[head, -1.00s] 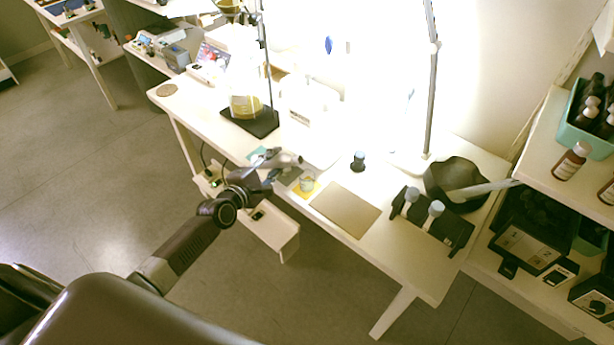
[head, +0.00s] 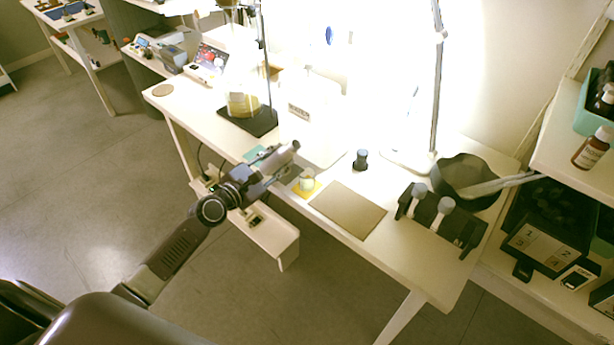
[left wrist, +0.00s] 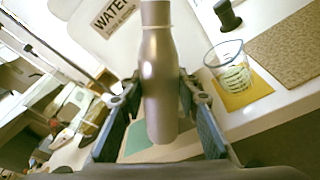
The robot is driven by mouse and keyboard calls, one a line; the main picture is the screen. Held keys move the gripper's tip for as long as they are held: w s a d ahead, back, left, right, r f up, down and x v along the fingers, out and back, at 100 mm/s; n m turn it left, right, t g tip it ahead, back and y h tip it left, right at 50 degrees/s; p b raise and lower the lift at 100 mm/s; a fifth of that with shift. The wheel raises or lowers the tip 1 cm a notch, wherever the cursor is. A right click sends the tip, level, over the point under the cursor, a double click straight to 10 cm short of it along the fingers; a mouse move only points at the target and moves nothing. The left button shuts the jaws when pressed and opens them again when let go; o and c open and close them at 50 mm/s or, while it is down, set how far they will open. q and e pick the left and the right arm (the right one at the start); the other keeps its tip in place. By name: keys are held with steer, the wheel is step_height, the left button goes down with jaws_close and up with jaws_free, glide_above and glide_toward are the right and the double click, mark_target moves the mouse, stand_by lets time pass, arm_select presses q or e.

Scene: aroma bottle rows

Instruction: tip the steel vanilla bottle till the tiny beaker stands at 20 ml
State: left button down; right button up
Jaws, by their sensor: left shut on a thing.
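My left gripper (head: 264,177) is shut on a plain steel bottle (head: 285,154). In the head view the bottle is tilted, its end up and to the right, above the bench's front edge. In the left wrist view the bottle (left wrist: 159,75) stands between both fingers (left wrist: 160,108); no label shows on it. The tiny clear beaker (head: 307,184) stands upright on a yellow mat (head: 312,193), right of the bottle and apart from it. The left wrist view shows the beaker (left wrist: 228,68) with printed marks; I cannot tell its liquid level. My right gripper is not in view.
A tan mat (head: 348,210), a dark-capped small bottle (head: 361,160), a black rack (head: 440,222) and a dark bowl (head: 466,180) lie to the right. A flask (head: 243,104) on a black stand base (head: 252,122) stands behind left. A "WATER" sign (left wrist: 113,17) is close behind.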

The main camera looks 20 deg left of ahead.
arm_select(q)
steer(key=shift+r, duration=0.1)
steer(key=n+b, duration=0.1)
steer(key=b, duration=0.1)
steer(key=a+r+n+h+b, duration=0.1)
steer(key=n, duration=0.1)
steer(key=shift+t+b, duration=0.35)
steer(key=shift+t, duration=0.05)
steer(key=shift+a+r+n, duration=0.15)
steer(key=shift+r+n, duration=0.2)
steer(key=shift+n, duration=0.25)
steer(key=shift+r+n, duration=0.2)
steer(key=shift+n, duration=0.1)
steer(key=shift+r, duration=0.1)
steer(key=shift+a+r+n+t, duration=0.15)
steer(key=shift+r+n+t, duration=0.25)
steer(key=shift+r+n, duration=0.45)
steer(key=shift+f+h, duration=0.2)
steer(key=shift+h, duration=0.1)
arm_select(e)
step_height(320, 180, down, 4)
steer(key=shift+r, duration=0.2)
